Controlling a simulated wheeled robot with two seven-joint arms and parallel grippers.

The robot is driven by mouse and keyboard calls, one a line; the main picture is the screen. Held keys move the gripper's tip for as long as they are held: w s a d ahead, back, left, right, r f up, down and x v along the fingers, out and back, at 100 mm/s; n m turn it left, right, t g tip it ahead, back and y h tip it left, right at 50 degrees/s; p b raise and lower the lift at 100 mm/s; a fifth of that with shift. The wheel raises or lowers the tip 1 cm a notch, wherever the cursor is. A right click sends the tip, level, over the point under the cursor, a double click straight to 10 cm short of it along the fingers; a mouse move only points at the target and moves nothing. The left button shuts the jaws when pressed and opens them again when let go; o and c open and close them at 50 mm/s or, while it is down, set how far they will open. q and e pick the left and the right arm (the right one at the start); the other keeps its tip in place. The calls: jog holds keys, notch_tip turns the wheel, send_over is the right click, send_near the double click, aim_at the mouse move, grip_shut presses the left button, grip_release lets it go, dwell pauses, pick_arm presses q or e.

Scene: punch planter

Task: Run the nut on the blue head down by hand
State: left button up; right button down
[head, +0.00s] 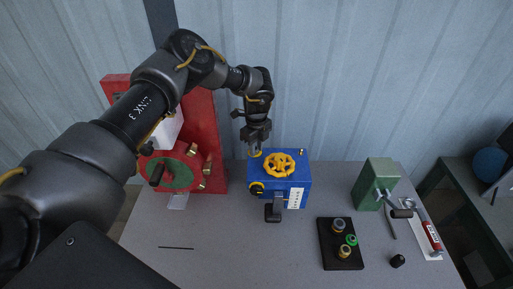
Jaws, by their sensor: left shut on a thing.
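The blue head (287,200) is a box on the table with a yellow handwheel (279,164) on top. My left gripper (255,149) comes down from above at the back left corner of the blue head. Its fingers are shut on a small yellowish nut (255,154), mostly hidden by the fingers. How far down the nut sits cannot be told. A small brass piece (301,152) shows at the back right corner. My right gripper is not in view.
A red machine with a green disc (180,174) stands left of the blue head. A black tray (327,258) with several ring-like parts lies front right. A green block with a lever (377,180) and a red tube (432,236) are farther right. The front middle table is mostly clear.

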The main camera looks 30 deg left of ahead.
pick_arm(q)
jog(key=m+b, duration=0.1)
jog(key=m, duration=0.2)
jog(key=shift+s+m, duration=0.1)
jog(key=shift+m, duration=0.2)
jog(key=m, duration=0.3)
jog(key=shift+s+a+m+b, duration=0.1)
jog(key=shift+a+m+b, duration=0.05)
jog(key=shift+m+b, duration=0.2)
jog(key=m+b, duration=0.1)
jog(key=m, duration=0.3)
jog(key=shift+a+m, duration=0.1)
jog(key=shift+m, duration=0.15)
jog(key=m, duration=0.3)
jog(key=shift+a+m+b, duration=0.15)
jog(key=shift+m+b, duration=0.15)
jog(key=m, duration=0.6)
jog(key=shift+a+b, duration=0.15)
jog(key=shift+b, duration=0.2)
jog(key=m, duration=0.6)
jog(key=shift+w+a+m, duration=0.15)
jog(key=shift+w+m, duration=0.05)
jog(key=shift+m, duration=0.2)
jog(key=o, duration=1)
